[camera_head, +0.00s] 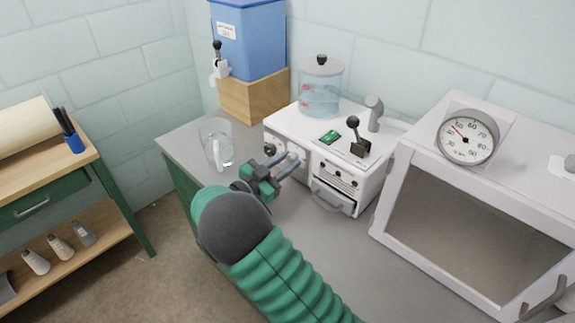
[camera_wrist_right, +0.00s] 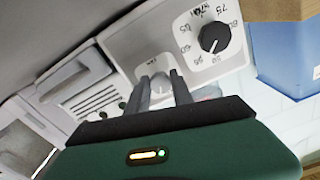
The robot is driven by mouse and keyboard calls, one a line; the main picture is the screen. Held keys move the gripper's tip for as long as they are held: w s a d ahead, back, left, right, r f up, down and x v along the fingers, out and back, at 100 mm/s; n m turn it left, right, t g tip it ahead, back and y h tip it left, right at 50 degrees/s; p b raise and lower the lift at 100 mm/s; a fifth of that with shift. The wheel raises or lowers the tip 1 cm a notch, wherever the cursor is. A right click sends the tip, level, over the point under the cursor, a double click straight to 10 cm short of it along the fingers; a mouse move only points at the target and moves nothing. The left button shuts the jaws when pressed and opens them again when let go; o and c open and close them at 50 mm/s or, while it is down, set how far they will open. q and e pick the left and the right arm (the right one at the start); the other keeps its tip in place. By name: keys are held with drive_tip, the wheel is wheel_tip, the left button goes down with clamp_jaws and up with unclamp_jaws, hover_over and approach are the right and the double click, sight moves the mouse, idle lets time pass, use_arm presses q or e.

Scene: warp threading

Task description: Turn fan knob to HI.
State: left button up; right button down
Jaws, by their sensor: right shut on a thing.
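A white machine (camera_head: 295,122) stands on the grey counter. Its front carries a black dial with a numbered scale (camera_wrist_right: 212,37), seen in the right wrist view. Beside that dial is a pale round knob (camera_wrist_right: 163,86). My right gripper (camera_head: 294,159) reaches the left part of the machine's front, and in the right wrist view its fingers (camera_wrist_right: 161,82) are closed on the two sides of the pale knob. The fingers and the angle hide much of the knob, and I cannot read a HI mark or its setting. My left gripper is not in view.
A clear jug (camera_head: 216,143) stands left of my gripper. A blue tank (camera_head: 247,40) on a wooden block (camera_head: 253,97) is behind it. A white cabinet with a sloped window (camera_head: 470,225) stands to the right. The counter front is partly clear.

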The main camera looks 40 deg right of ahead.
drive_tip(key=m, duration=0.1)
drive_tip(key=m+b, duration=0.2)
drive_tip(key=shift+w+a+f+m, duration=0.1)
drive_tip(key=shift+f+m, duration=0.15)
drive_tip(key=shift+m, duration=0.15)
drive_tip(key=m+b, duration=0.2)
drive_tip(key=shift+f+m, duration=0.1)
drive_tip(key=shift+m, duration=0.3)
drive_tip(key=m+b, duration=0.4)
drive_tip(key=shift+a+m+b, duration=0.1)
drive_tip(key=shift+m+b, duration=1)
drive_tip(key=shift+b, duration=0.05)
drive_tip(key=c, duration=1.4)
unclamp_jaws()
drive_tip(key=shift+c, duration=0.2)
drive_tip(key=o, duration=0.3)
drive_tip(key=shift+r, duration=0.3)
